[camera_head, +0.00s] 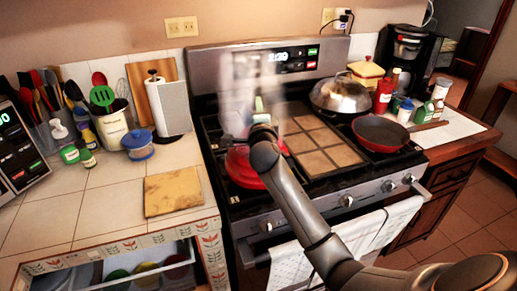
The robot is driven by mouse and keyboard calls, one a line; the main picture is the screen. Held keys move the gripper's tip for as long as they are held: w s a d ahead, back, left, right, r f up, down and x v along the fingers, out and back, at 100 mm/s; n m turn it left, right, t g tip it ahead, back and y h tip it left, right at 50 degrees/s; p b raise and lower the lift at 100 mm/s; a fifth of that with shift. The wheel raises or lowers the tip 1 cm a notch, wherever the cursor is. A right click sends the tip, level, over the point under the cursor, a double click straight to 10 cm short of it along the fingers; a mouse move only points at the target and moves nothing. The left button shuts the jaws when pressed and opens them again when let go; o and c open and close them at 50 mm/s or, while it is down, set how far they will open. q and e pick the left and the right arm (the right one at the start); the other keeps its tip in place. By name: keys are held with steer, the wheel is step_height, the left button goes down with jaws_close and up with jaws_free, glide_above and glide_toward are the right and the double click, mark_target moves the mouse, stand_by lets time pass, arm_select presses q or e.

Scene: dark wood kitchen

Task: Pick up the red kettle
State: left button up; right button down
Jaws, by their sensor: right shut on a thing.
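The red kettle (243,172) is at the left front of the stove, over the black grate. Only part of its red body shows, because my right arm covers its right side and top. My right gripper (262,134) is at the top of the kettle and shut on it; the fingers are mostly hidden by the wrist. I cannot tell whether the kettle touches the grate. A pale, blurred haze hangs just above and behind the kettle. My left gripper is out of view.
A tan griddle plate (322,143), a red pan (381,132) and a domed silver lid (341,94) occupy the stove to the right. A cutting board (173,194) lies on the left tiled counter. An open drawer (125,272) is below it.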

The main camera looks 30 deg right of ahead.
stand_by(0.3)
steer(key=shift+w+r, duration=0.1)
steer(key=shift+r, duration=0.3)
